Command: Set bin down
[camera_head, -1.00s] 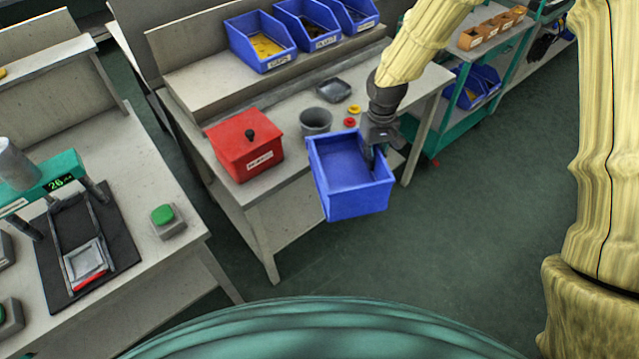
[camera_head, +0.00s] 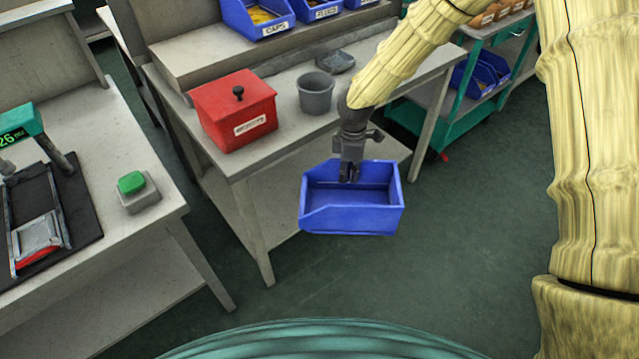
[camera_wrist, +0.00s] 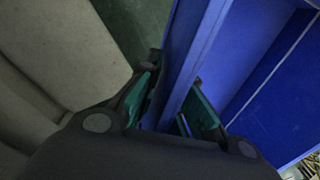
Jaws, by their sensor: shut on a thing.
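The blue bin (camera_head: 352,214) hangs in front of the middle bench in the head view, over the green floor. It looks empty and about level. My gripper (camera_head: 349,178) is shut on the bin's far wall. In the wrist view the blue bin (camera_wrist: 262,60) fills the right side, and its wall runs between the green-padded fingers of my gripper (camera_wrist: 175,110). The bin does not appear to rest on any surface.
The middle bench (camera_head: 290,125) holds a red lidded box (camera_head: 235,112), a grey cup (camera_head: 316,94) and a small grey tray (camera_head: 336,62). Blue bins (camera_head: 258,18) line its raised shelf. A left bench (camera_head: 100,235) carries a green button (camera_head: 131,183). Open floor lies in front.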

